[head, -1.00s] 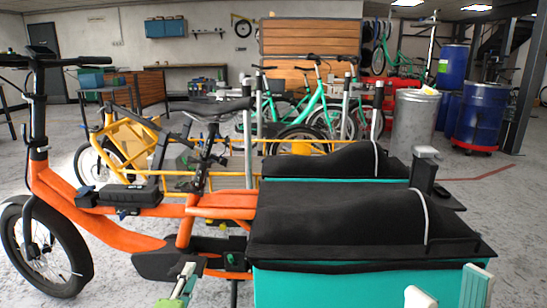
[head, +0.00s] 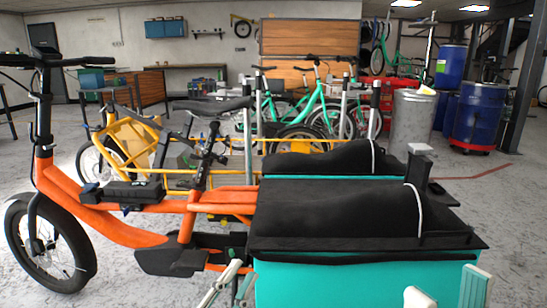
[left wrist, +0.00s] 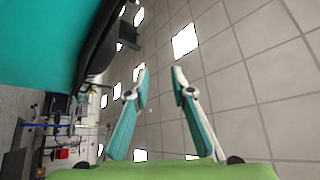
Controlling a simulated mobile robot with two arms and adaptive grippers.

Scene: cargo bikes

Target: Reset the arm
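My left gripper (head: 230,282) is at the bottom of the head view, in front of the orange cargo bike's frame and just left of its teal box. In the left wrist view its two teal and white fingers (left wrist: 157,78) stand apart with nothing between them. That camera faces up to the tiled ceiling, with the teal box side (left wrist: 45,45) at the upper left. My right gripper (head: 446,292) shows only its two fingertips at the lower right, apart, in front of the teal box. The rest of it is cut off by the frame.
The orange cargo bike (head: 120,231) with a black-covered teal box (head: 350,283) fills the near space. A yellow cargo bike (head: 128,133) stands behind it. A grey bin (head: 412,117) and blue barrels (head: 480,112) stand back right. Floor is clear at the right.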

